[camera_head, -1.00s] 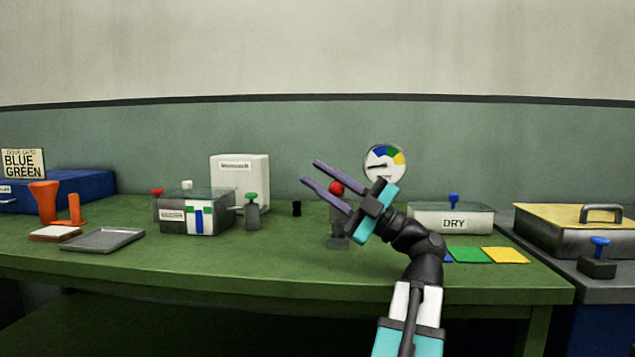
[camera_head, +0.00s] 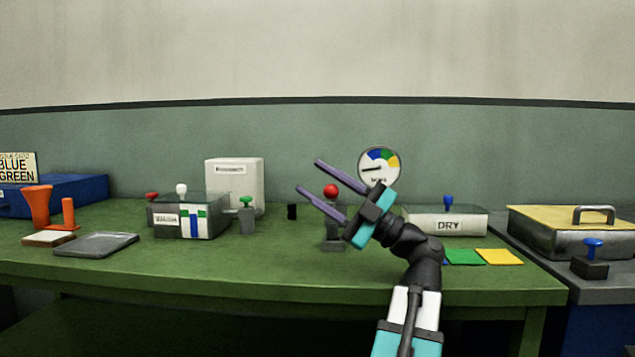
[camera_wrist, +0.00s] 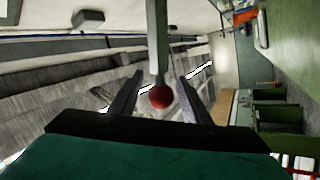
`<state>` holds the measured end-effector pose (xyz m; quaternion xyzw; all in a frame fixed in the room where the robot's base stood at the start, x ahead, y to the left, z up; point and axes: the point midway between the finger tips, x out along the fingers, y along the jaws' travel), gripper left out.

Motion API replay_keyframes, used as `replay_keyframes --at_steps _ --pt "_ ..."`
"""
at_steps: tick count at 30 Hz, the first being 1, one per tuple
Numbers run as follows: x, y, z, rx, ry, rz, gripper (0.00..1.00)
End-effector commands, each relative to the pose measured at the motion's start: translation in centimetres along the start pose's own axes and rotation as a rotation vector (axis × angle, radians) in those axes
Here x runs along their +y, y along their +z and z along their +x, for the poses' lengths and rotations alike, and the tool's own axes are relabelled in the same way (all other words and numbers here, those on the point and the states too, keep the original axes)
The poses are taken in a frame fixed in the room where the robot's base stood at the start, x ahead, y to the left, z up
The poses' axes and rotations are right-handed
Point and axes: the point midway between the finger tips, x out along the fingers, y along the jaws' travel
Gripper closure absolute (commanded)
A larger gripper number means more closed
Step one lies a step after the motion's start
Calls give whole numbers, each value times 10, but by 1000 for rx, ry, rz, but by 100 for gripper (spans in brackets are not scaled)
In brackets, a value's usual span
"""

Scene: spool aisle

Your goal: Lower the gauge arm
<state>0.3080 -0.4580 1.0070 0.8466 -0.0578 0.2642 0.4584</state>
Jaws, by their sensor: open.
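A red ball knob (camera_head: 330,190) shows between my gripper's fingers in the head view, above a grey post and base (camera_head: 332,245) on the green bench. It looks like the gauge arm's end. In the wrist view the red ball (camera_wrist: 160,97) sits at the end of a pale bar (camera_wrist: 157,40), between the two fingers in the picture. My gripper (camera_head: 308,175) is open, its fingers pointing up and left; it also shows in the wrist view (camera_wrist: 158,76). I see no contact with the ball. A round gauge (camera_head: 379,166) with coloured sectors is on the wall behind.
To the left are a glass-sided box (camera_head: 183,228), a green-knobbed post (camera_head: 246,219) and a grey tray (camera_head: 96,244). To the right are a box marked DRY (camera_head: 447,221), a green square (camera_head: 465,257), a yellow square (camera_head: 499,257) and a lidded metal pan (camera_head: 575,240). The front left bench is clear.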

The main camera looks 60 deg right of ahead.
Motion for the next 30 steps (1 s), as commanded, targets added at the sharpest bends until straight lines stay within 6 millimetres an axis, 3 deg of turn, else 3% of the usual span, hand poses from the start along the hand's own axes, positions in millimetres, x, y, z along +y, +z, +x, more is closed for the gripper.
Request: replay_keyframes --at_steps 12,30 --pt "3 -2 -48 -2 4 0 57" --pt "38 -22 -115 -2 4 -1 57"
